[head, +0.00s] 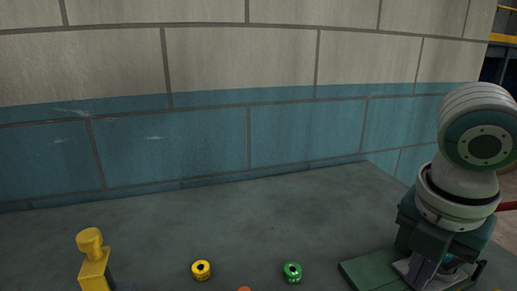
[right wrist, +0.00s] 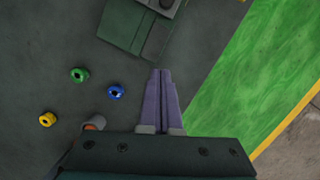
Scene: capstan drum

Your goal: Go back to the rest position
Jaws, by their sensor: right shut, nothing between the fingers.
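My right gripper (head: 424,273) is low at the right of the head view, pointing down, with part of it cut off by the bottom edge. In the right wrist view its purple fingers (right wrist: 161,78) are together, with nothing between them. The fingertips show close to a dark green block-like base (right wrist: 125,24); whether they touch it I cannot tell. The same base (head: 362,268) shows beside the gripper in the head view. My left gripper is not in view.
A green ring (head: 292,272), a yellow ring (head: 201,270) and a yellow post (head: 93,262) stand on grey floor. A blue ring (right wrist: 116,91) and an orange-topped piece (right wrist: 95,123) lie left of the fingers. A blue-and-cream block wall (head: 200,145) stands behind. Bare floor lies between.

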